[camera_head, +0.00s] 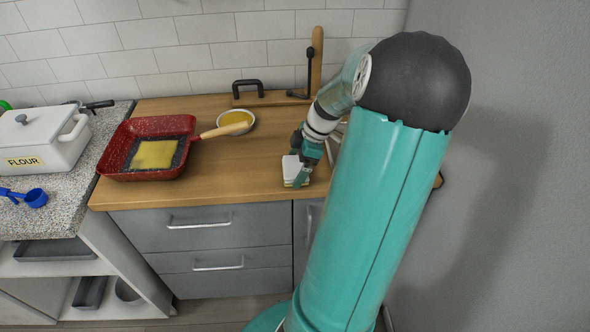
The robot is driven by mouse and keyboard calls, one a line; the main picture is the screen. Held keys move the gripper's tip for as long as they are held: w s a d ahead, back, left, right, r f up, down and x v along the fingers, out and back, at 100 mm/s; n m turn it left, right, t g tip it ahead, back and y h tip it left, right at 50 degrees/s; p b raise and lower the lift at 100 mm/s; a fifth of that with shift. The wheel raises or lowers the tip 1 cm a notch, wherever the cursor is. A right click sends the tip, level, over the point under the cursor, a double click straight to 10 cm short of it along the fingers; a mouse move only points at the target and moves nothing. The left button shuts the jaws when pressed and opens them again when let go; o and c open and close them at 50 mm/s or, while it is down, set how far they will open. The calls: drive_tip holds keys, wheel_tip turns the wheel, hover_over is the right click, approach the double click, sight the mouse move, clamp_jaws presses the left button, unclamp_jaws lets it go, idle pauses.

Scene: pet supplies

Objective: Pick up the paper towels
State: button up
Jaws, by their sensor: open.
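A small white stack, which looks like the paper towels (290,167), lies on the wooden counter (240,166) near its front edge. My gripper (302,177) is at the right side of the stack, pointing down, with its jaws open. It partly covers the stack, and I cannot tell whether a finger touches it or whether the stack lies between the fingers.
A red square pan (115,158) with a yellow sheet in it stands left, its wooden handle reaching over a small bowl (236,118). A white flour box (42,140) and blue measuring spoons (36,198) are on the stone counter. A grey wall (520,150) stands right.

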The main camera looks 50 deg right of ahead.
sight(291, 166)
drive_tip(key=c, duration=0.9)
drive_tip(key=shift+o, duration=0.2)
drive_tip(key=shift+r, duration=0.5)
wheel_tip(291, 166, up, 2)
drive_tip(key=shift+r, duration=0.1)
drive_tip(key=s+a+r, duration=0.1)
drive_tip(key=r, duration=0.1)
drive_tip(key=s+a+r, duration=0.2)
drive_tip(key=r, duration=0.1)
drive_tip(key=shift+a+r, duration=0.25)
drive_tip(key=shift+r, duration=0.05)
drive_tip(key=s+a+r, duration=0.4)
drive_tip(key=s+a, duration=0.2)
drive_tip(key=a, duration=0.1)
drive_tip(key=shift+r, duration=0.1)
